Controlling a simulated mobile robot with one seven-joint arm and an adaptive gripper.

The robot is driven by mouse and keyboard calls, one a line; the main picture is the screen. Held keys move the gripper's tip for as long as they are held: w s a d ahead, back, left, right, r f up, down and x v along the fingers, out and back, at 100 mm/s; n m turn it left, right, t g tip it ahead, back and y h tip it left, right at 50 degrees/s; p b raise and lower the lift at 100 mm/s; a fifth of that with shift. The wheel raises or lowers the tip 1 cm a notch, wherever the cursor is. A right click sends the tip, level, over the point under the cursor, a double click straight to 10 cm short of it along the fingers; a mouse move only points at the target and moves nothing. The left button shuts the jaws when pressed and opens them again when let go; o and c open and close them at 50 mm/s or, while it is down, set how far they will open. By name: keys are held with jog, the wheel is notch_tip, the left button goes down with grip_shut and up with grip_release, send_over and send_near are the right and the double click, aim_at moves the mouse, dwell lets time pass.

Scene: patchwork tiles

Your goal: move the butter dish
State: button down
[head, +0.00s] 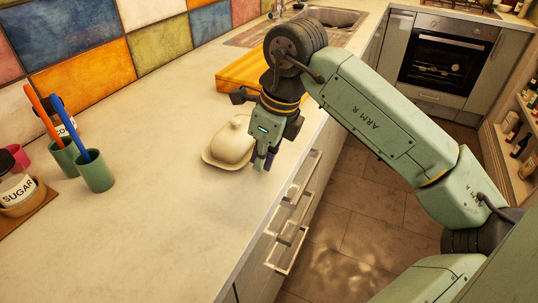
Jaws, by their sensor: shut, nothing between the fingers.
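The butter dish (231,141) is cream coloured, with a domed lid and a small knob on a flat base. It sits upright on the counter near the front edge. My gripper (264,163) points down at the dish's right side, between it and the counter edge. Its fingers are shut and empty. The gripper hides part of the dish's right side, and I cannot tell whether they touch.
A wooden board (247,72) lies behind the dish, near the sink (331,17). Green cups (96,172) with utensils and a sugar jar (17,190) stand at the left. The counter's front left (150,240) is clear. Drawer handles (287,250) stick out below the edge.

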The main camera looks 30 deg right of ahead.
aim_at(213, 135)
jog(key=w+a+b, duration=0.1)
jog(key=w+a, duration=0.1)
jog(key=w, duration=0.1)
jog(key=w+a+b, duration=0.1)
jog(key=w+a, duration=0.1)
jog(key=w, duration=0.2)
jog(key=w+a+b, duration=0.1)
jog(key=w+a, duration=0.1)
jog(key=w, duration=0.1)
jog(key=shift+w+a+b, duration=0.15)
jog(key=shift+w+b, duration=0.1)
jog(key=shift+b, duration=0.1)
jog(key=shift+s+d+f, duration=0.15)
jog(key=shift+s+d, duration=0.05)
jog(key=shift+s, duration=0.05)
dwell(0.6)
